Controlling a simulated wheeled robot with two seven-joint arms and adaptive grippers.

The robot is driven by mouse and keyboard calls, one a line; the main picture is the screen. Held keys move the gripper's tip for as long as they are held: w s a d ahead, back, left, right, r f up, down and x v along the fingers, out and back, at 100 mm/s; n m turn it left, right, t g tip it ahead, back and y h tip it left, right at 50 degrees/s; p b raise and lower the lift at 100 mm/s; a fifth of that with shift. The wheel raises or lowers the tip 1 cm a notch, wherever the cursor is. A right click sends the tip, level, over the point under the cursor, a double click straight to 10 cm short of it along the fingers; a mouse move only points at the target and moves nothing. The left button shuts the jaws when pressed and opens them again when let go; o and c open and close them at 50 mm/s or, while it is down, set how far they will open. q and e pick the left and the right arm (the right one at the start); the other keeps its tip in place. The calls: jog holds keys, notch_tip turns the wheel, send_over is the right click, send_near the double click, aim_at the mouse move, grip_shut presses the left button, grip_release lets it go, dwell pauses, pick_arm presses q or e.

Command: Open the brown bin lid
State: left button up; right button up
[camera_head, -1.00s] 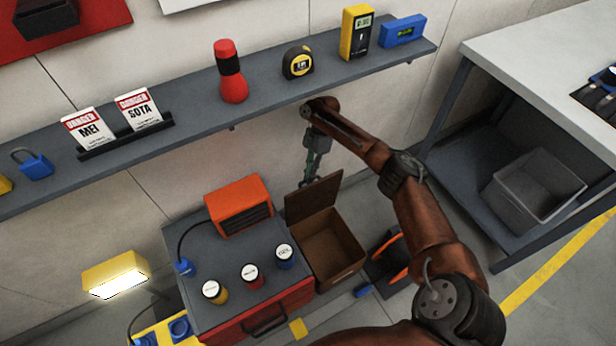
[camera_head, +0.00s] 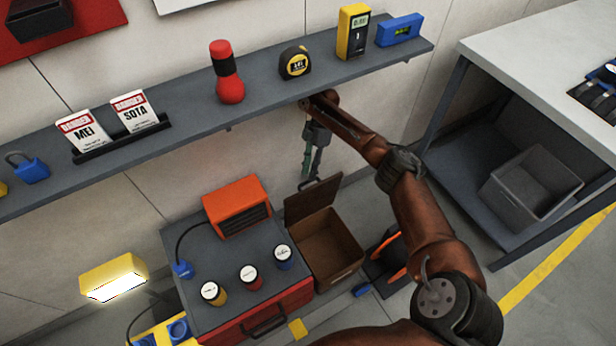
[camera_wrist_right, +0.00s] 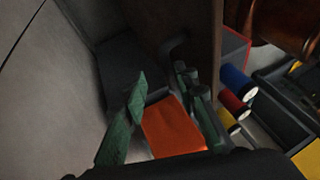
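The brown bin (camera_head: 345,262) stands on the floor beside the red cabinet, its inside visible and empty. Its brown lid (camera_head: 314,200) stands raised, roughly upright, along the bin's wall side. In the right wrist view the lid (camera_wrist_right: 185,20) is a brown panel with a dark handle (camera_wrist_right: 172,48) on it. My right gripper (camera_head: 311,173) is just above and behind the lid's top edge. Its green fingers are spread in the right wrist view (camera_wrist_right: 162,82), with nothing between them; they look close to the handle, but contact cannot be told. My left gripper is out of view.
The cabinet (camera_head: 190,265) left of the bin carries an orange box (camera_head: 237,205) and three capped cans. A shelf (camera_head: 190,110) with tools runs above my right gripper. A workbench (camera_head: 520,55) with a grey crate (camera_head: 530,185) stands at the right.

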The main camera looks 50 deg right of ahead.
jog(key=v, duration=0.9)
jog(key=shift+a, duration=0.1)
